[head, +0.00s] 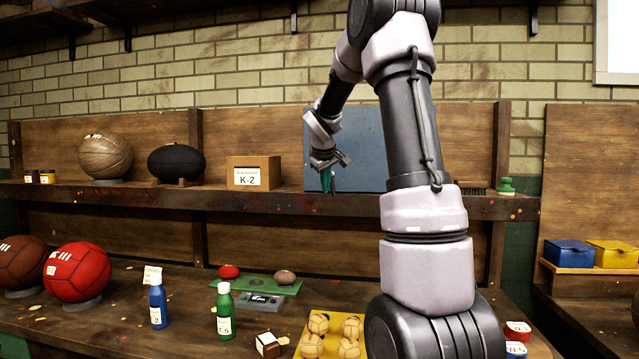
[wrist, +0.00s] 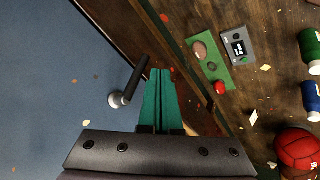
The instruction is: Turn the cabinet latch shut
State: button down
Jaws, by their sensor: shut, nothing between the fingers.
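The cabinet's blue-grey front (head: 372,140) stands on the shelf behind my arm, and it fills the left of the wrist view (wrist: 50,80). The latch (wrist: 133,82) is a black bar on a round silver base, slanting up and right in the wrist view. In the head view I cannot make out the latch. My gripper (wrist: 161,73) has its green fingers together and empty, just right of the latch bar. Whether they touch it I cannot tell. In the head view my gripper (head: 327,181) hangs in front of the cabinet's left part.
A cardboard box (head: 254,173) and a black ball (head: 176,162) stand left of the cabinet on the shelf (head: 120,192).

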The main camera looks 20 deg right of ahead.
jog(key=shift+w+d, duration=0.25)
jog(key=shift+d, duration=0.25)
jog(key=shift+s+d+n+g+h, duration=0.1)
jog(key=shift+n+g+h, duration=0.2)
jog(key=shift+g+h, duration=0.3)
dwell(0.3)
jog(key=shift+s+d+r+n+g+h, duration=0.3)
jog(key=shift+n+g+h, duration=0.55)
jog(key=shift+h, duration=0.95)
jog(key=shift+s+d+r+n+g+h, duration=0.1)
jog(key=shift+d+r+n+g+h, duration=0.25)
jog(key=shift+n+g+h, duration=0.95)
jog(key=shift+s+d+r+n+g+h, duration=0.15)
jog(key=shift+d+r+n+h, duration=0.3)
jog(key=shift+h, duration=1.85)
jog(key=shift+a, duration=0.15)
jog(key=shift+s+f, duration=0.1)
jog(key=shift+f, duration=0.05)
